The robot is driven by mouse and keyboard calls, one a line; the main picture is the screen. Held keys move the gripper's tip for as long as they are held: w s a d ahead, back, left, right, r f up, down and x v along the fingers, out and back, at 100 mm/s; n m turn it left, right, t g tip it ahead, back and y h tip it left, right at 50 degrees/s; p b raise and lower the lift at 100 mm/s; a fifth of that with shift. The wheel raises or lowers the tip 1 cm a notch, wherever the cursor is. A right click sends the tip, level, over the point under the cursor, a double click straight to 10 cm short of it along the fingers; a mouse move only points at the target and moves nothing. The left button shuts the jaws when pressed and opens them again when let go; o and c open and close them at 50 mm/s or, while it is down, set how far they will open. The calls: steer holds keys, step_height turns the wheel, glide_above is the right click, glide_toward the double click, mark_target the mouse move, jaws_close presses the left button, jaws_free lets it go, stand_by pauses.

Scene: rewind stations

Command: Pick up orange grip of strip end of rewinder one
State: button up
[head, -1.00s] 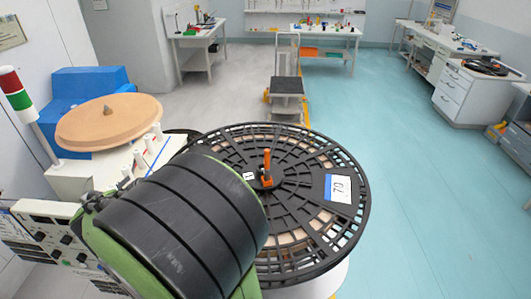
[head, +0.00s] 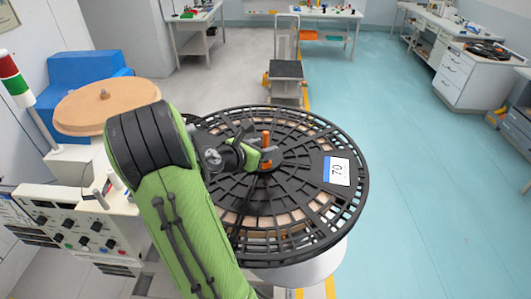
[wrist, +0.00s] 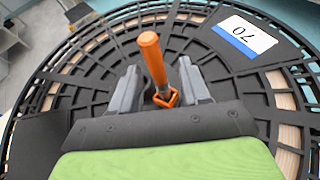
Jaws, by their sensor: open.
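The orange grip (wrist: 151,58) stands up as a slim post near the middle of a black spoked reel (head: 339,221), with an orange loop at its foot. It also shows in the head view (head: 266,139). My gripper (wrist: 159,73) is open, with one grey finger on each side of the grip. The grip leans left across the wrist view, closer to the left finger. I cannot tell whether either finger touches it. In the head view my gripper (head: 258,154) is low over the reel's hub. Any strip at the grip is hidden.
A white label reading 70 (head: 337,171) lies on the reel. A tan disc (head: 103,107) sits on a machine at left, beside a red and green signal light (head: 13,80) and a control panel (head: 85,225). A step cart (head: 286,70) stands behind. The floor at right is clear.

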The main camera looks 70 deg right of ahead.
mark_target(264, 147)
steer(key=x, duration=0.3)
steer(key=shift+d+f, duration=0.1)
steer(key=shift+d, duration=0.2)
steer(key=shift+a, duration=0.1)
steer(key=shift+c, duration=0.2)
steer(key=shift+a, duration=0.1)
steer(key=shift+c, duration=1.2)
jaws_close()
